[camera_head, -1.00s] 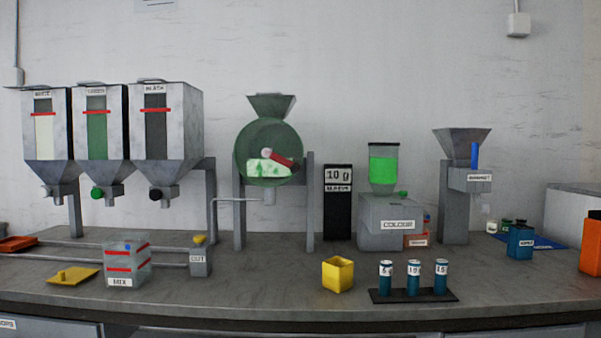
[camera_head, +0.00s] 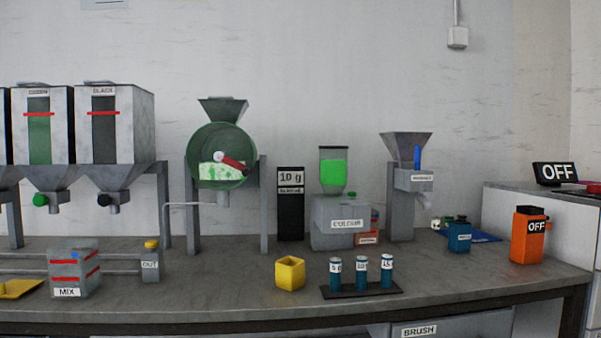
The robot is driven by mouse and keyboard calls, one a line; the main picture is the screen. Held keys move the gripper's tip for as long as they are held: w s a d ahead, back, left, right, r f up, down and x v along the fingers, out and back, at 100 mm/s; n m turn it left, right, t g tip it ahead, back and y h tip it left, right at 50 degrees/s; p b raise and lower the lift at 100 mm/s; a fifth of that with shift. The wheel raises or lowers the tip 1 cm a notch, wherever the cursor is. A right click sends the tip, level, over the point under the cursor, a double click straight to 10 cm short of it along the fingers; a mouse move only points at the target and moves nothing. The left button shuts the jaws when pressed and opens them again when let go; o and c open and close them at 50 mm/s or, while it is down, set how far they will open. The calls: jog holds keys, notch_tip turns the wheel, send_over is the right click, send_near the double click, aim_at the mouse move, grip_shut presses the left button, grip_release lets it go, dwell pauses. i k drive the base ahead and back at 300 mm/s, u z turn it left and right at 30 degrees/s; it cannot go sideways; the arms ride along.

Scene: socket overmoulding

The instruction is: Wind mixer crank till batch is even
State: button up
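The mixer is a green see-through drum (camera_head: 221,156) in a grey stand, with a funnel (camera_head: 222,109) on top. Its crank has a red handle (camera_head: 234,164) and a pale hub (camera_head: 218,156) on the drum's front; the handle points to the lower right. The batch (camera_head: 217,172) lies in the lower part of the drum. It looks whitish with light green patches, not one colour. My gripper is not in view, and nothing touches the crank.
Hoppers (camera_head: 118,122) stand left of the mixer. A box marked MIX (camera_head: 75,274), a yellow cup (camera_head: 290,273) and a rack of blue vials (camera_head: 361,290) stand along the front. A colour doser (camera_head: 340,216) and an orange OFF box (camera_head: 529,237) are to the right. Bare bench lies before the mixer.

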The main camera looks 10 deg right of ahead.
aim_at(220, 156)
jog(key=z, duration=0.05)
jog(key=i, duration=0.9)
jog(key=u, duration=2.05)
